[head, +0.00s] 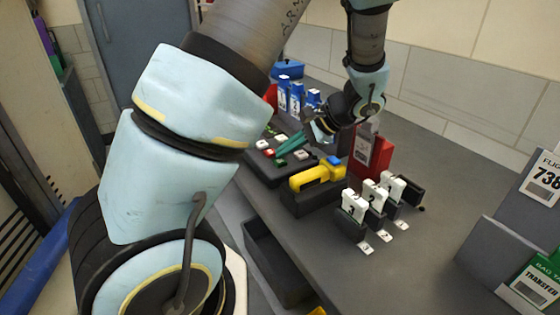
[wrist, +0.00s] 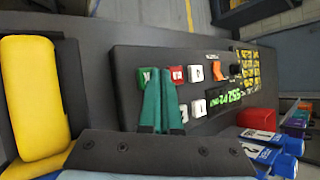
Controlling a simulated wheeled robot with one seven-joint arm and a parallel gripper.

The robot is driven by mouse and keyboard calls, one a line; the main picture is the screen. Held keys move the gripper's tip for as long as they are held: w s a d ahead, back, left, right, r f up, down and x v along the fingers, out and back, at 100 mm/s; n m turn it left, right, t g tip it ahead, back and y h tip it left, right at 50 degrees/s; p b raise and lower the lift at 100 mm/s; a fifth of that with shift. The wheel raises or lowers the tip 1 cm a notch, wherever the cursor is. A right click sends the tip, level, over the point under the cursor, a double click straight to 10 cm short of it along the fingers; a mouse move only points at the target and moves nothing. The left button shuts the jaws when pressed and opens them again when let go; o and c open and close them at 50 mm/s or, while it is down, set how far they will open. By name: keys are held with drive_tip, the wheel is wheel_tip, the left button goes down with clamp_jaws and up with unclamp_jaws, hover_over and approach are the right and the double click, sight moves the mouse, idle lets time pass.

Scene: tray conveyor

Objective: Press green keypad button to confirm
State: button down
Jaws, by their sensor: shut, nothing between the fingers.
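The green keypad button (wrist: 146,77) is at the near end of the dark keypad panel (wrist: 122,60) in the wrist view, partly covered by a finger. The green button (head: 281,162) also shows in the head view, just below my fingertips. My gripper (wrist: 160,80) has teal fingers that are shut and empty. The tips are over the panel between the green button and the red button (wrist: 177,73). In the head view my gripper (head: 278,152) points down-left at the panel. I cannot tell whether the tips touch the green button.
White buttons (wrist: 195,73), an orange switch (wrist: 218,70) and a green-lit display (wrist: 224,97) share the panel. A yellow scanner (head: 316,175) lies beside the panel. A red box (head: 371,152) and several numbered white-topped stamps (head: 354,206) stand nearby.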

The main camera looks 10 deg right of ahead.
sight(284, 161)
drive_tip(key=shift+f, duration=0.5)
idle(0.3)
drive_tip(key=shift+r, duration=0.1)
drive_tip(key=shift+r+p, duration=0.55)
drive_tip(key=shift+r, duration=0.3)
wheel_tip(284, 161, up, 5)
drive_tip(key=p, duration=0.4)
idle(0.9)
